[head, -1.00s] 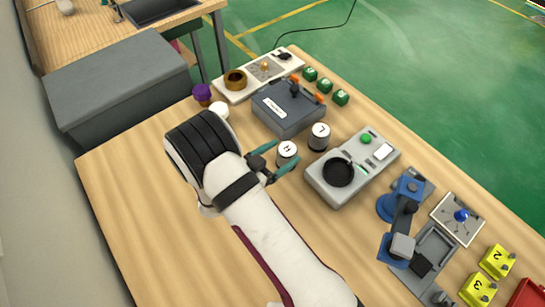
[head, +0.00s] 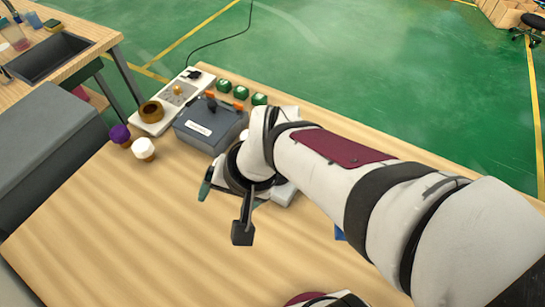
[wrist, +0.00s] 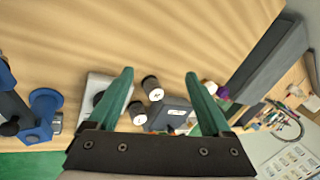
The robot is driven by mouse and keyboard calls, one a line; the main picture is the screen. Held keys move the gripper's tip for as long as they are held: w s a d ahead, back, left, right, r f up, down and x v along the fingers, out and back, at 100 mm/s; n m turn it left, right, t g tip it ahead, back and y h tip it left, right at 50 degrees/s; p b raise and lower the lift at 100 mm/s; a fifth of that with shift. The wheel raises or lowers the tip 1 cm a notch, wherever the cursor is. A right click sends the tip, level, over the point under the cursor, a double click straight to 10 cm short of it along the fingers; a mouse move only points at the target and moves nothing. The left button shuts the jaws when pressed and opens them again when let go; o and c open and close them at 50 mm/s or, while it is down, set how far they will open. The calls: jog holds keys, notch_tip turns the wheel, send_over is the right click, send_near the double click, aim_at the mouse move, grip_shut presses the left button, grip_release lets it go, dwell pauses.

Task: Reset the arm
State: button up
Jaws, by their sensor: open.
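My gripper (wrist: 162,82) is open and empty in the wrist view, its two green fingers spread wide. It points over the wooden table (wrist: 130,35). Between and beyond the fingers lie two dark cylinders with white labelled tops (wrist: 152,88), a grey-blue box (wrist: 174,116) and, at the left, a grey device (wrist: 96,88) with a black round top. In the head view my arm crosses from the right, and one teal finger (head: 206,182) shows beside my wrist. The arm hides the cylinders and most of the device there.
A large grey case (head: 45,150) is at the left. The front table is bare.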

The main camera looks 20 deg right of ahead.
jog(key=s+d+m+g+h, duration=0.1)
jog(key=s+d+g+h, duration=0.1)
jog(key=s+d, duration=0.5)
jog(key=s, duration=0.4)
jog(key=shift+s+r+g, duration=0.15)
jog(key=shift+r+g, duration=0.05)
jog(key=shift+g, duration=0.2)
jog(key=shift+d, duration=0.1)
